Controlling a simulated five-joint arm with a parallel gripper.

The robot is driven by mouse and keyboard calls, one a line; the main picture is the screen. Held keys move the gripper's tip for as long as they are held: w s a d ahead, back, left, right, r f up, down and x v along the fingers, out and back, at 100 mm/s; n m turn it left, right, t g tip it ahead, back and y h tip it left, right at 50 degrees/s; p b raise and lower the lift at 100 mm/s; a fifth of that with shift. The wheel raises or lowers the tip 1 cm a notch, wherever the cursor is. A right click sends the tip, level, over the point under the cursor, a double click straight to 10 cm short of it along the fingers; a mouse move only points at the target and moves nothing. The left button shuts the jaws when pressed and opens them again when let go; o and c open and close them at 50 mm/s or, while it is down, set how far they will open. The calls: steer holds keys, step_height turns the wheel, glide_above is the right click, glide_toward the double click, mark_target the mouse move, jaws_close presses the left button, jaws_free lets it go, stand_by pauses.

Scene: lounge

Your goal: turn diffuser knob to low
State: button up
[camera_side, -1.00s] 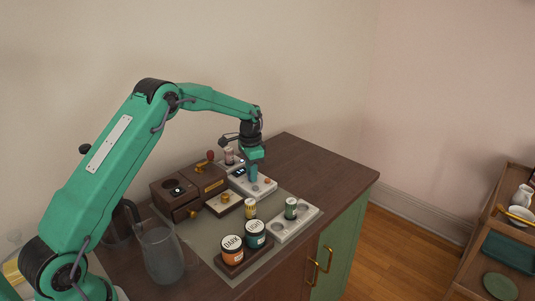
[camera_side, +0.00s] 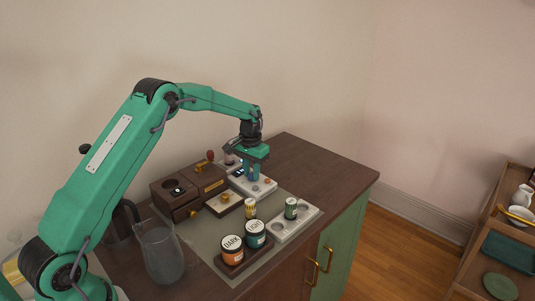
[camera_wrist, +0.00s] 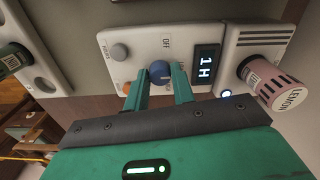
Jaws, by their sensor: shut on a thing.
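The diffuser control panel (camera_wrist: 136,38) is a pale plate with a blue knob (camera_wrist: 160,73), an "OFF" label above the knob and a lit display (camera_wrist: 206,60) that seems to read "1H". Other knob labels are partly covered by a finger. In the side view the panel (camera_side: 262,190) lies on the cabinet top. My gripper (camera_wrist: 160,88) is shut on the blue knob, one finger on each side; it also shows in the side view (camera_side: 254,176), pointing down at the panel. I cannot make out the knob's pointer.
A pink "LEMON" bottle (camera_wrist: 287,93) sits in a pale holder beside the panel. The cabinet's right side is clear.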

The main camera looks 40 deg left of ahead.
mark_target(251, 174)
steer(key=shift+r, duration=0.1)
steer(key=o, duration=1)
steer(key=shift+r, duration=3.85)
